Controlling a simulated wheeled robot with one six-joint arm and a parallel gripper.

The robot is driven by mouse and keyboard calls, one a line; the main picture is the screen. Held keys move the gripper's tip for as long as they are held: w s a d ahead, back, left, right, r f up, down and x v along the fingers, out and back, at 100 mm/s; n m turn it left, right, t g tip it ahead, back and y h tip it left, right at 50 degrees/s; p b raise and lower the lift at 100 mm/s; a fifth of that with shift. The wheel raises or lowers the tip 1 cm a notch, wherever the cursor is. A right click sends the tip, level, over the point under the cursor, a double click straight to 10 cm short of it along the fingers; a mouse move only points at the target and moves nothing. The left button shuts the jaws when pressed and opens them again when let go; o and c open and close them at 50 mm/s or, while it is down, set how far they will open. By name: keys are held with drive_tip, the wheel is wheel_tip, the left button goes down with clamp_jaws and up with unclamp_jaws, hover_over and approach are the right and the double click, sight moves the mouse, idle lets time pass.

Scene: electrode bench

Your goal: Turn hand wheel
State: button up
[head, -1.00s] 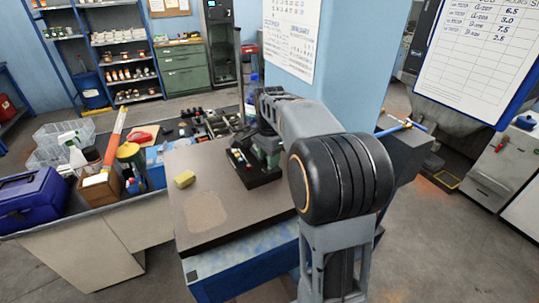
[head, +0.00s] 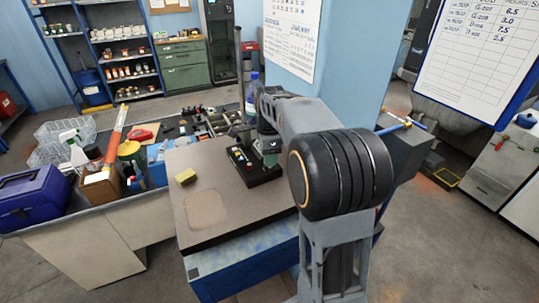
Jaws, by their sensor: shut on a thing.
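My gripper (head: 268,143) is at the end of my arm, pointing down over a small dark device on the bench top. The device has a black base (head: 262,178) with small red and yellow parts on its near left side. My gripper is shut on a part at the top of this device, which I take to be the hand wheel. The wheel and the fingertips are mostly hidden by the gripper and my arm, so the wheel's outline and angle cannot be told. Thin dark bars (head: 237,129) show just left of the gripper.
The brown bench top (head: 190,234) is mostly clear, with a yellow sponge (head: 186,176) at left. A cluttered side bench with a blue toolbox (head: 33,197) is at left. A blue pillar (head: 350,75) rises behind my arm.

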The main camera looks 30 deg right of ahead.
drive_tip(key=o, duration=0.9)
drive_tip(key=shift+r, duration=0.2)
wheel_tip(320, 180, up, 8)
drive_tip(key=p, duration=0.7)
drive_tip(key=shift+s+f, duration=0.15)
